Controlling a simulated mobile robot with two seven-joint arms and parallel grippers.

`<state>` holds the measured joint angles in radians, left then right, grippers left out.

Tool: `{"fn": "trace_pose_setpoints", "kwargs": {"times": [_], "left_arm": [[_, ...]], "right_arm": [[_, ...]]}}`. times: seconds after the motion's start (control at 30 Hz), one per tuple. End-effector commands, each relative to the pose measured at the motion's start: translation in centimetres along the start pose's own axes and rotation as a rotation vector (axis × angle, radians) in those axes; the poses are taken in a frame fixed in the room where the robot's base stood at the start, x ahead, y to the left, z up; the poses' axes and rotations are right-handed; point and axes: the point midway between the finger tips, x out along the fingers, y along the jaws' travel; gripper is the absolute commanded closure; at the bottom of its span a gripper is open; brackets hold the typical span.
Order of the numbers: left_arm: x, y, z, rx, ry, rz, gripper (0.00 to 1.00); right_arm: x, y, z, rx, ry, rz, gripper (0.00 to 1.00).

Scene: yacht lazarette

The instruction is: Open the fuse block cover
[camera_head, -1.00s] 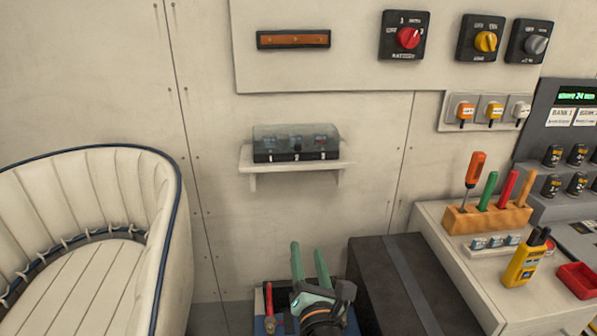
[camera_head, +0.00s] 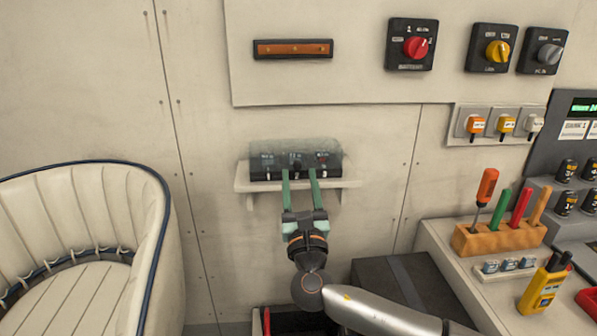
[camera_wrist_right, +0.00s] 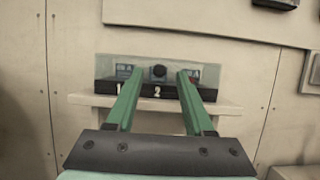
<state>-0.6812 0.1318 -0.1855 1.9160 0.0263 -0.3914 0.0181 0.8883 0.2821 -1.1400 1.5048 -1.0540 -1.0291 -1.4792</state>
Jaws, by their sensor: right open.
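The fuse block (camera_head: 255,175) sits on a small white wall shelf (camera_head: 345,186), with its clear cover (camera_head: 325,150) down over it. A dark round knob (camera_wrist_right: 158,71) shows at the front middle of the cover in the right wrist view. My right gripper (camera_head: 299,172) is open in front of the block, its two green fingers pointing at it, one on each side of the knob. In the right wrist view, its fingers (camera_wrist_right: 157,85) overlap the block's front. I cannot tell whether they touch it. My left gripper is not in view.
A padded white seat (camera_head: 90,225) stands at left. A dark box (camera_head: 400,272) lies below at right, beside a bench with a wooden tool holder (camera_head: 498,238). Rotary switches (camera_head: 411,46) are on the panel above.

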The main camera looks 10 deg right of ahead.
Motion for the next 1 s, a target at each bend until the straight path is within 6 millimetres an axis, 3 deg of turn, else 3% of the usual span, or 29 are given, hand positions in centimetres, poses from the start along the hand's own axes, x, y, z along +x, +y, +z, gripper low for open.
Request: {"fn": "trace_pose_setpoints", "kwargs": {"times": [0.2, 0.53, 1.0], "left_arm": [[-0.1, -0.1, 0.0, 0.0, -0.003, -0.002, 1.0], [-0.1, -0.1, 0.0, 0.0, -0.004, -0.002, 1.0], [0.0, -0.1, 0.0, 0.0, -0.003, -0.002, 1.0]], "right_arm": [[1.8, 0.1, 0.0, 0.001, 0.0, 0.001, 0.47], [2.0, 0.1, -0.1, 0.002, 0.001, 0.001, 0.47], [2.0, 0.0, -0.1, 0.002, 0.001, 0.001, 1.0]]}}
